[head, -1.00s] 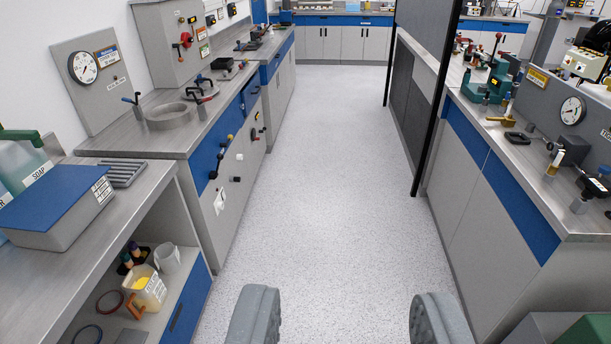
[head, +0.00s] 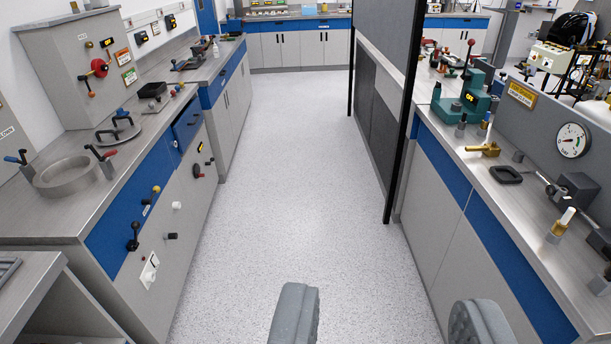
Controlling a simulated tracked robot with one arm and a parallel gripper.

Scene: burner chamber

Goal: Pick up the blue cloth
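I cannot make out a blue cloth for certain in this view. My gripper (head: 388,302) shows at the bottom edge as two grey fingers set wide apart. Nothing is between them but the speckled floor beyond. The gripper is open and touches nothing visible.
A clear floor aisle (head: 265,180) runs ahead. A left counter (head: 50,215) carries a metal ring basin (head: 68,177) and a valve panel. A dark partition (head: 385,85) and a right counter (head: 520,225) with a green device (head: 470,100) and gauge (head: 572,140) border the right.

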